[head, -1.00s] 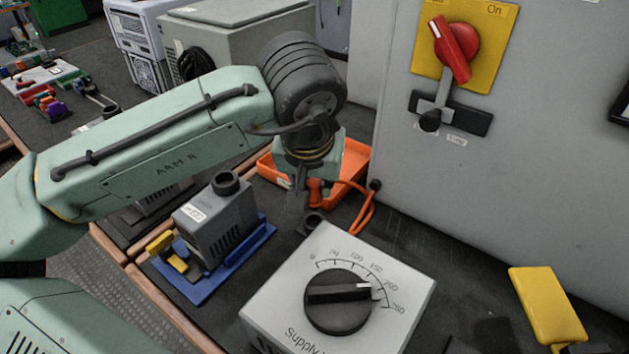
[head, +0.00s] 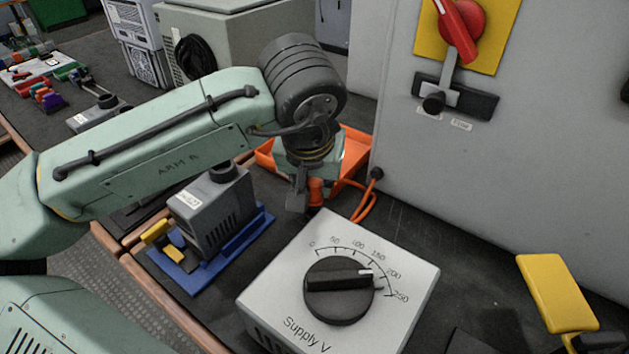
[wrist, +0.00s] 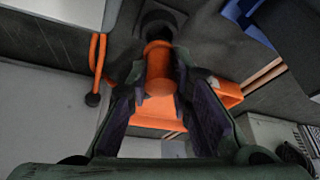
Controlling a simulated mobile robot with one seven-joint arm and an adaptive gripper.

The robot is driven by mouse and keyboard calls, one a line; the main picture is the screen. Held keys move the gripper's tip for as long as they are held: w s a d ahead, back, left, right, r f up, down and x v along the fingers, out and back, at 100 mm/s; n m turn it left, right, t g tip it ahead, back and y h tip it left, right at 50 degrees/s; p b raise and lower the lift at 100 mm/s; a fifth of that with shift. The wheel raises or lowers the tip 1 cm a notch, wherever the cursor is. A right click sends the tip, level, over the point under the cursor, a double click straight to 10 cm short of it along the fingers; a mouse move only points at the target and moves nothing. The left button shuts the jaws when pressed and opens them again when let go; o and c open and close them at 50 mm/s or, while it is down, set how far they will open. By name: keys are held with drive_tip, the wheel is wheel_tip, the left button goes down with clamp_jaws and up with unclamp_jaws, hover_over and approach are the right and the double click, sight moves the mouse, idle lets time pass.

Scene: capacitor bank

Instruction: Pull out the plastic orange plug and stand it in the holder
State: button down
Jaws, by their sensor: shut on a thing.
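My gripper (wrist: 160,90) is shut on the orange plug (wrist: 158,68), which sits between its two fingers. In the head view the plug (head: 316,192) shows beside the dark fingers, behind the grey supply box. The dark round holder (wrist: 158,20) lies just beyond the plug's far end in the wrist view. The plug overlaps the holder there; I cannot tell whether it is inside. In the head view the holder is hidden. An orange cable (head: 367,205) loops to the right of the plug to a black fitting on the cabinet.
The supply box (head: 262,290) with its dial stands close in front. An orange tray (head: 356,150) is behind the gripper. A grey unit on a blue base (head: 210,280) stands left, and the grey cabinet (head: 540,170) rises right. Dark bench surface is free between supply box and cabinet.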

drive_tip(key=shift+f+b, duration=0.9)
drive_tip(key=shift+f, duration=0.4)
drive_tip(key=c, duration=1.4)
unclamp_jaws()
drive_tip(key=shift+o, duration=0.2)
drive_tip(key=shift+r, duration=0.1)
drive_tip(key=v, duration=1.2)
